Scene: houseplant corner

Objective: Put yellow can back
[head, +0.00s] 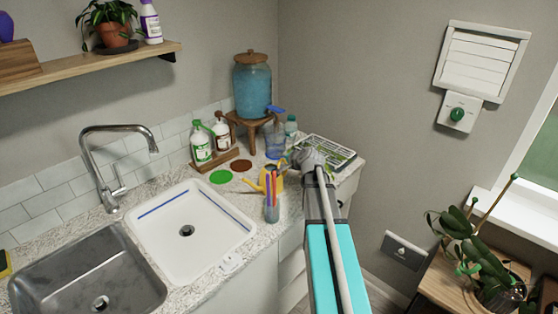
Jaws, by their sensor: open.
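The yellow can (265,179), a small watering can, stands on the speckled counter behind a clear cup of coloured sticks. The cup hides part of it. My gripper (296,161) is open, just to the right of and behind the can in the picture. My own arm and the gripper's body hide much of the fingers, and I cannot tell whether they touch the can. A green disc (220,177) and a brown disc (241,165) lie flat and bare on the counter left of the can.
The cup of sticks (272,209) stands close in front of the can. A wooden rack (215,160) with two bottles, a blue dispenser (252,85) on a stool, a spray bottle (273,140) and a seed tray (338,152) line the back. A white sink (190,228) lies left.

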